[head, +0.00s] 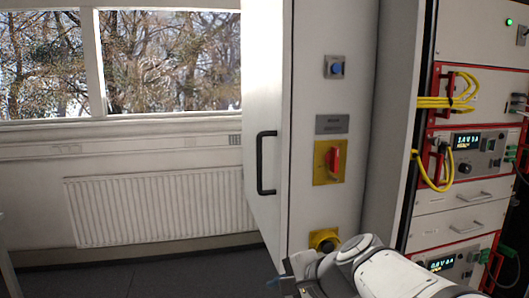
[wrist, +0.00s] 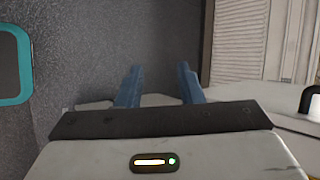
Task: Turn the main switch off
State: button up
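The main switch is a red rotary knob (head: 334,162) on a yellow plate on the narrow side of the tall white cabinet. Its handle stands roughly upright. My gripper (head: 279,284) is low in the head view, below and left of the switch and well apart from it. In the wrist view its two blue fingers (wrist: 160,72) are spread with nothing between them. The switch does not show in the wrist view.
Above the switch are a grey label plate (head: 332,124) and a blue button (head: 336,69); below is a yellow-based dark knob (head: 324,240), close to my arm. A black door handle (head: 261,163) sticks out left. Racks with yellow cables (head: 437,102) stand right.

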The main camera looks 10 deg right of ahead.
jog(key=w+d+r+m+t+p, duration=0.2)
jog(key=w+d+r+m+t, duration=0.15)
jog(key=r+m, duration=0.3)
jog(key=w+d+r+m+t+p, duration=0.1)
jog(key=w+d+r+m+t, duration=0.3)
jog(key=r, duration=0.3)
jog(key=m+t+h+p, duration=0.25)
jog(key=m+h, duration=0.25)
jog(key=m, duration=0.6)
send_near(337, 156)
jog(key=w, duration=0.2)
jog(key=shift+t, duration=0.4)
jog(key=w+p, duration=0.1)
jog(key=w, duration=0.6)
jog(key=shift+w+f, duration=0.2)
grip_shut()
jog(key=shift+a+f+n, duration=0.1)
jog(key=shift+f+n, duration=0.05)
jog(key=shift+n, duration=0.2)
